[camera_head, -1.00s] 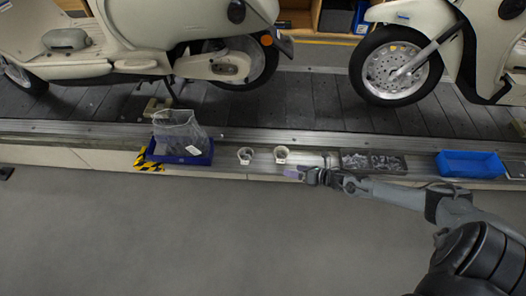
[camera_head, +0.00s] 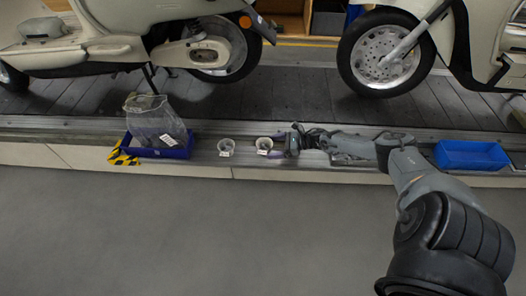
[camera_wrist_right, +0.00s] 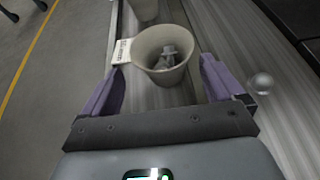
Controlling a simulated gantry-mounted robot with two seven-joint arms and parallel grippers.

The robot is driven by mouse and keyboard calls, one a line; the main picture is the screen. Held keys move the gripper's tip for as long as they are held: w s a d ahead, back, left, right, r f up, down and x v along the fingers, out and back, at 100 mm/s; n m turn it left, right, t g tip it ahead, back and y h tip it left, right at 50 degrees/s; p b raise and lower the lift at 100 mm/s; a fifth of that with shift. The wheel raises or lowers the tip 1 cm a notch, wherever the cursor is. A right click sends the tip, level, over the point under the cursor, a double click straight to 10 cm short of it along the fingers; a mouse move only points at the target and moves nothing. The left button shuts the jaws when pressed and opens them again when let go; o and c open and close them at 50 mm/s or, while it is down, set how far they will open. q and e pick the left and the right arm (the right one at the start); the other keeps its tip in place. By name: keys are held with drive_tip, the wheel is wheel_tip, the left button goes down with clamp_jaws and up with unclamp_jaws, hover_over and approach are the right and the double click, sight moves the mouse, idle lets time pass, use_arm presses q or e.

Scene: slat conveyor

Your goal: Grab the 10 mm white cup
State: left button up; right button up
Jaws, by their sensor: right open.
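Two white cups stand on the metal ledge in front of the conveyor. The right cup (camera_head: 264,144) is close to my right gripper (camera_head: 276,146); the left cup (camera_head: 226,147) stands apart from it. In the right wrist view the nearer cup (camera_wrist_right: 163,55) has grey metal parts inside and a white label tab (camera_wrist_right: 121,51), whose print is too small to read. My right gripper (camera_wrist_right: 158,85) is open, its purple fingers on either side of the near part of this cup, not closed on it. The other cup (camera_wrist_right: 144,9) shows partly at the top edge. My left gripper is not in view.
A blue tray (camera_head: 186,151) with a clear plastic bag (camera_head: 153,122) stands left of the cups. A blue bin (camera_head: 470,155) is at the right. My right arm partly covers a tray of metal parts (camera_head: 349,160). Scooters stand on the slat conveyor (camera_head: 290,97) behind.

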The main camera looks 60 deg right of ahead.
sight(265, 148)
drive_tip(key=shift+w+d+f+b, duration=0.1)
drive_tip(key=shift+f+b, duration=0.2)
drive_tip(key=shift+b, duration=0.05)
drive_tip(key=b+x, duration=0.3)
drive_tip(key=x, duration=0.1)
drive_tip(key=shift+w+f, duration=0.1)
drive_tip(key=shift+w, duration=0.3)
drive_tip(key=shift+s, duration=0.1)
drive_tip(key=shift+c, duration=0.4)
drive_tip(key=c, duration=1)
drive_tip(key=shift+o, duration=0.2)
